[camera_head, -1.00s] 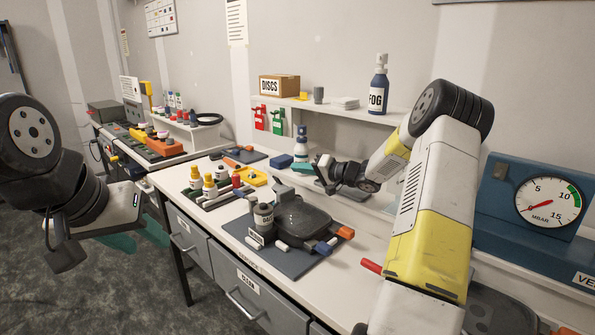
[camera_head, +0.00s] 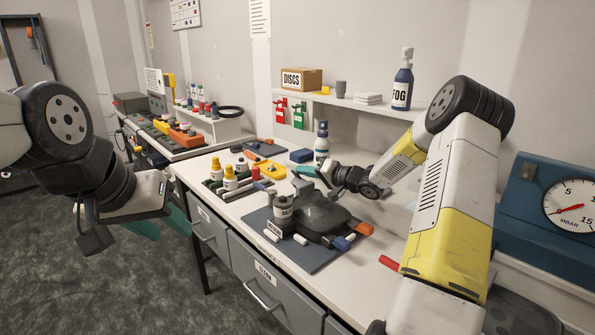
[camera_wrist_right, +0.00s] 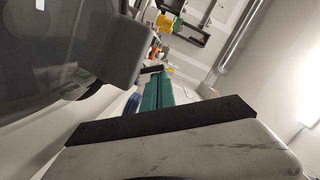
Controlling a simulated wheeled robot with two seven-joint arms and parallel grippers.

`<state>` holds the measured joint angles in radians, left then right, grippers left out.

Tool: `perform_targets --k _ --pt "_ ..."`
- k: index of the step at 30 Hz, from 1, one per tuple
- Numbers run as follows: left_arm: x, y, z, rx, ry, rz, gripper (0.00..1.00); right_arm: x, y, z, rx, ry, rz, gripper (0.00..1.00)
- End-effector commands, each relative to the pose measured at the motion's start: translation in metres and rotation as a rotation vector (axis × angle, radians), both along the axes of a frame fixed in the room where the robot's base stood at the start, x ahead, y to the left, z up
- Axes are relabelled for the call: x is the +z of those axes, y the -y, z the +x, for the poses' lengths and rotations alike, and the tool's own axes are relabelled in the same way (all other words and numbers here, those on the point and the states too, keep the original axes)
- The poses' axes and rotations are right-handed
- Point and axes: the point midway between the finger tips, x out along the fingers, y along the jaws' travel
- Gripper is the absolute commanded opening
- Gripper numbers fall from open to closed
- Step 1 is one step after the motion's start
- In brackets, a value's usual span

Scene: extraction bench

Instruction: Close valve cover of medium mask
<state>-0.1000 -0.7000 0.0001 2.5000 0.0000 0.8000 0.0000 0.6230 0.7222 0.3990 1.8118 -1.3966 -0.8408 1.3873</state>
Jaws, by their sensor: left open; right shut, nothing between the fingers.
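A dark grey mask (camera_head: 324,217) lies on a blue-grey mat (camera_head: 312,257) on the bench. A grey canister (camera_head: 283,209) with a label stands at its left end, and a small tag (camera_head: 273,228) lies in front. The mask's valve cover is too small to make out. My right gripper (camera_head: 306,171) is behind and above the mask, apart from it, with teal fingers pointing left. In the right wrist view its fingers (camera_wrist_right: 158,93) are together and empty. My left gripper (camera_head: 162,224) is open and empty, left of the bench over the floor.
Yellow-capped bottles (camera_head: 230,177) stand in a rack left of the mat. Blue and orange pieces (camera_head: 343,243) lie at the mat's right side. A spray bottle (camera_head: 321,143) stands behind my right gripper. A shelf (camera_head: 345,103) and a gauge box (camera_head: 540,225) bound the back and right.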

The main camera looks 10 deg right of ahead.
Motion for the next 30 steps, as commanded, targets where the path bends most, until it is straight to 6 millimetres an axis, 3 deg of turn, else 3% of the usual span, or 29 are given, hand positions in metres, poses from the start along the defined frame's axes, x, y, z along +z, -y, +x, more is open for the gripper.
perform_targets --k 9,20,25,30 --pt "0.0 0.0 0.0 0.0 0.0 0.0 0.42 -0.006 -0.023 -0.014 0.002 0.089 -0.154 0.0" --pt "0.0 0.0 0.0 0.0 0.0 0.0 0.42 -0.007 -0.025 -0.015 0.001 0.09 -0.152 0.0" --pt "0.0 0.0 0.0 0.0 0.0 0.0 0.42 -0.005 -0.017 -0.023 0.0 0.09 -0.152 0.0" --pt "0.0 0.0 0.0 0.0 0.0 0.0 0.42 0.0 0.002 -0.045 -0.003 0.088 -0.153 0.0"
